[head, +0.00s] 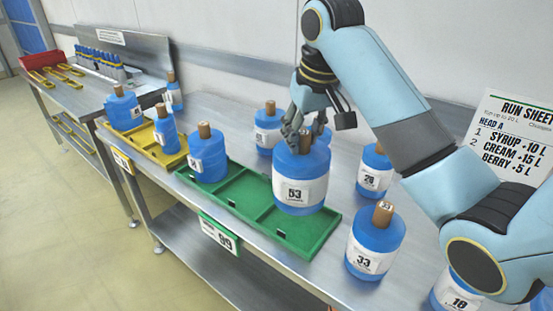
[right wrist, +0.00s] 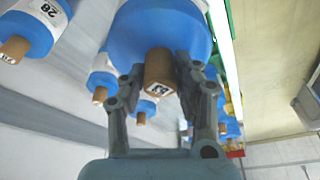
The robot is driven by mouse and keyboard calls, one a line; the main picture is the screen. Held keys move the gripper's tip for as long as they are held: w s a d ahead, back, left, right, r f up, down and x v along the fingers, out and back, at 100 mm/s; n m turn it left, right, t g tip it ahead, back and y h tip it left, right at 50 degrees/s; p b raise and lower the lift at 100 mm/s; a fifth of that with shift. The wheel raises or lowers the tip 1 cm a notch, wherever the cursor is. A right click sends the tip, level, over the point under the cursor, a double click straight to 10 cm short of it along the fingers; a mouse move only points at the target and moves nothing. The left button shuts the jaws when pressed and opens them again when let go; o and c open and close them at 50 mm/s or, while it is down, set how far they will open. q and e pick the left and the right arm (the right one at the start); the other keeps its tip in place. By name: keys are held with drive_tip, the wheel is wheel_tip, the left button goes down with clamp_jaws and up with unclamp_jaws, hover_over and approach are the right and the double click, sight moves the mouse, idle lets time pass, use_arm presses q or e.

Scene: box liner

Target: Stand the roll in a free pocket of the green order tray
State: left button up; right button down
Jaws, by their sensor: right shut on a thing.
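My right gripper (head: 297,128) is shut on the brown core at the top of a blue roll labelled 53 (head: 300,165). The roll hangs upright over the right part of the green order tray (head: 302,232) and hides some of it. In the right wrist view my fingers (right wrist: 160,82) grip the core's two sides, with the blue roll (right wrist: 160,30) beyond. The tray's left pocket holds another blue roll (head: 208,160). The middle pocket (head: 243,196) looks empty, and the visible part of the right pocket is bare. My left gripper is not in view.
A roll labelled 33 (head: 374,247) stands right of the tray. A roll labelled 28 (head: 375,178) and another roll (head: 268,132) stand behind. A yellow tray (head: 148,146) with blue rolls lies to the left. A side bench (head: 70,85) holds yellow tools and a red bin.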

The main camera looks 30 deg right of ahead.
drive_tip(key=shift+f, duration=3.75)
drive_tip(key=c, duration=1)
unclamp_jaws()
drive_tip(key=shift+f, duration=0.2)
drive_tip(key=shift+o, duration=0.2)
drive_tip(key=shift+r, duration=0.1)
drive_tip(key=p+v, duration=0.1)
drive_tip(key=v, duration=1.1)
drive_tip(key=shift+s, duration=0.15)
drive_tip(key=shift+a, duration=0.1)
